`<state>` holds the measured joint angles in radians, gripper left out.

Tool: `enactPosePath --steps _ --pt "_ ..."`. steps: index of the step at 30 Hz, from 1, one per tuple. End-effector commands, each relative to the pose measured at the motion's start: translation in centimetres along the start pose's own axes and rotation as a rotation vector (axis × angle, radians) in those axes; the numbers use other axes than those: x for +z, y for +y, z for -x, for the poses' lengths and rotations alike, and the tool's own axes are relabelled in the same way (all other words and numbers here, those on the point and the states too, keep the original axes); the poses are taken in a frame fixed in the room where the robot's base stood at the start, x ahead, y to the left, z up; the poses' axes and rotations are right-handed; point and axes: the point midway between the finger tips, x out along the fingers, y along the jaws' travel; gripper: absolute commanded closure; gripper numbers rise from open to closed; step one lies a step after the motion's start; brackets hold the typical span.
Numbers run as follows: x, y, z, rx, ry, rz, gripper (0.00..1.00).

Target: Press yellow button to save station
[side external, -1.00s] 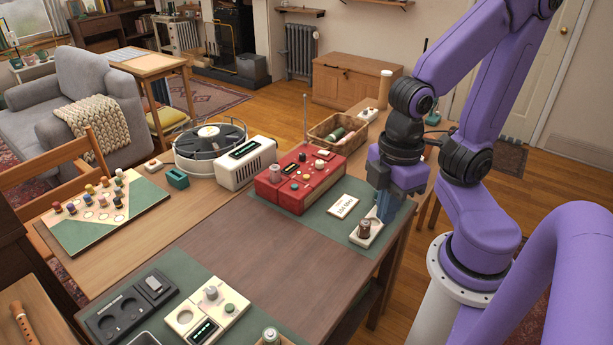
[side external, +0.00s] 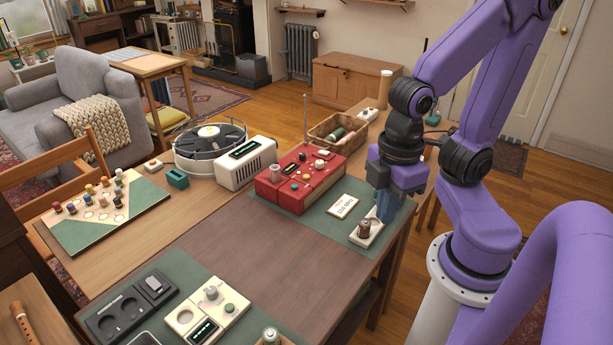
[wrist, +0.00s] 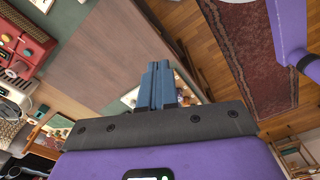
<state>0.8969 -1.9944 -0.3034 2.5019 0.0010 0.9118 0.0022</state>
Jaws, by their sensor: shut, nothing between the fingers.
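The red radio (side external: 290,198) stands on the table left of my gripper, with an upright antenna, knobs and small buttons on top. A pale, possibly yellow button (side external: 320,165) is on its top; its colour is hard to tell at this size. The radio also shows at the left edge of the wrist view (wrist: 30,28). My gripper (side external: 386,212) is shut and empty. It points down beside a cream block with a brown knob (side external: 364,228), to the right of the radio. In the wrist view the closed blue fingers (wrist: 158,82) partly hide that block.
A white card with print (side external: 343,206) lies between the radio and the knob block. A wicker basket (side external: 323,131), a white radio (side external: 246,172) and a round turntable-like device (side external: 210,150) stand behind. Cream and black panels lie in front. The middle tabletop (side external: 260,260) is clear.

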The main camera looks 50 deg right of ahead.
Motion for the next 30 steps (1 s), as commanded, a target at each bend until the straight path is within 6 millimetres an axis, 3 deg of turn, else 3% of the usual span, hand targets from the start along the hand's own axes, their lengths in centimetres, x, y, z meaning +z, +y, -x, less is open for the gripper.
enactPosePath --steps 4,8,12,19,25,30 --pt "-1.0 1.2 -0.3 0.018 0.022 -0.064 1.00" --pt "-2.8 3.9 -0.9 0.056 0.071 -0.198 1.00" --pt "-4.8 8.2 -1.6 0.106 0.147 -0.382 1.00" --pt "-6.5 15.9 -3.0 0.171 0.273 -0.667 1.00" --pt "-6.3 22.5 -4.2 0.209 0.384 -0.893 1.00" --pt "-4.9 27.9 -5.3 0.223 0.483 -1.075 1.00"
